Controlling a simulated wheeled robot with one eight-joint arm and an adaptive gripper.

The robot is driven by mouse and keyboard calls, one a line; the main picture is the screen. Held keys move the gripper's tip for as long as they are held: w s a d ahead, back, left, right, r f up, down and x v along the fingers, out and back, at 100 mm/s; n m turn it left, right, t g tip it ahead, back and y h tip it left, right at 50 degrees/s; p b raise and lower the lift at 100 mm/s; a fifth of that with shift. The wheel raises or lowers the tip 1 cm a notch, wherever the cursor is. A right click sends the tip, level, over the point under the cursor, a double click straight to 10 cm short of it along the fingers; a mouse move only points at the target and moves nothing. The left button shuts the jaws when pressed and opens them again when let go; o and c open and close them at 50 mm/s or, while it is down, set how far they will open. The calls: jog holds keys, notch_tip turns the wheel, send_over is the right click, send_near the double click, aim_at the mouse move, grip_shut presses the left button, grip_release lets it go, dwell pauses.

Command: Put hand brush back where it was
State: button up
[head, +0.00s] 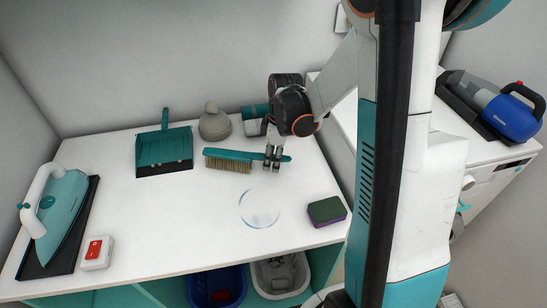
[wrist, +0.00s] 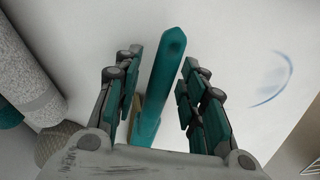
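The hand brush (head: 228,155) has a teal back and handle and tan bristles. It lies across the back of the white counter in the head view, bristles down, with its handle pointing right. My gripper (head: 272,166) reaches down over the handle. In the wrist view the teal handle (wrist: 163,75) runs between the fingers of my gripper (wrist: 158,82), which are apart with a visible gap on each side. The bristles are mostly hidden in the wrist view.
A teal dustpan (head: 164,148), a grey rounded object (head: 214,122) and a teal-and-grey cylinder (head: 254,112) stand near the brush. A circular mark (head: 260,208), a sponge (head: 326,211), an iron (head: 59,212) and a red-and-white box (head: 97,252) are further forward. The counter's middle is clear.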

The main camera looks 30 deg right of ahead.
jog(key=shift+r+p, duration=0.55)
jog(key=shift+r, duration=0.1)
notch_tip(320, 180, up, 12)
jog(key=s+d+p, duration=0.1)
jog(key=p, duration=0.2)
